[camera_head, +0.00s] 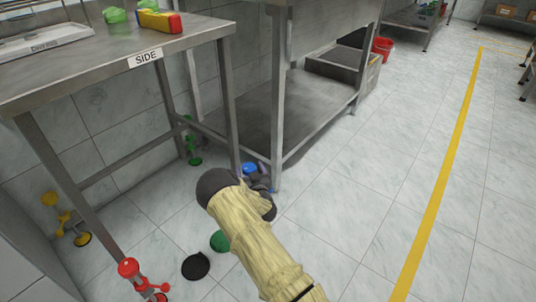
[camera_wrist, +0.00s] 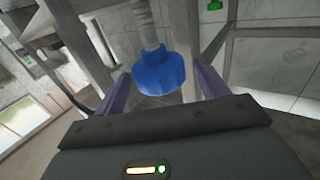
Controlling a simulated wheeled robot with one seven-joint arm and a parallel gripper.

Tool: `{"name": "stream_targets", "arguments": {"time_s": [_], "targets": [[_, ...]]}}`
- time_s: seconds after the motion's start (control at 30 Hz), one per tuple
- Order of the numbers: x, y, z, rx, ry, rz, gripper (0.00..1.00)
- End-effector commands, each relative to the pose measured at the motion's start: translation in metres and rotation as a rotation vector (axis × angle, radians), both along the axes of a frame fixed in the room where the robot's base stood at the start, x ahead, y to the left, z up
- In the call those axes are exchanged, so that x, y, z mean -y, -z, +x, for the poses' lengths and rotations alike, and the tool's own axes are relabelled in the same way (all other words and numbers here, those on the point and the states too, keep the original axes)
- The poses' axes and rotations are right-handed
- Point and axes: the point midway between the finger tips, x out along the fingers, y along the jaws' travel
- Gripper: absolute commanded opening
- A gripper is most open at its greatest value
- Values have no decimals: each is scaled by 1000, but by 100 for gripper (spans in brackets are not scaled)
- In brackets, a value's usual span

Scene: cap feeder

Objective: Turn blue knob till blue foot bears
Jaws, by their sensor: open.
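The blue knob (camera_wrist: 158,72) is large in the wrist view, on the end of a pale threaded rod (camera_wrist: 148,25). My gripper (camera_wrist: 165,82) is open, with one purple finger on each side of the knob and a visible gap at the right. Whether the left finger touches it cannot be told. In the head view the blue knob (camera_head: 249,168) shows just beyond my dark gripper (camera_head: 268,200), by the near right leg of the SIDE table (camera_head: 145,57). The blue foot is mostly hidden behind my gripper, so its contact with the floor cannot be seen.
A red knob (camera_head: 128,267), a yellow knob (camera_head: 49,199) and a green knob assembly (camera_head: 194,148) stand at other legs. A green disc (camera_head: 220,241) and a black disc (camera_head: 196,266) lie on the floor.

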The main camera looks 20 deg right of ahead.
Motion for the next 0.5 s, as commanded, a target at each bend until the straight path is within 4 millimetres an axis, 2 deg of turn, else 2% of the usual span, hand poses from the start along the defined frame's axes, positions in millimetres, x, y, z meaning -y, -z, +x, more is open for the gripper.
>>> {"name": "stream_targets", "arguments": {"time_s": [0.03,0.5], "targets": [[0,-6,-9,-2,2,0,73],[3,-6,-84,-1,6,-1,73]]}}
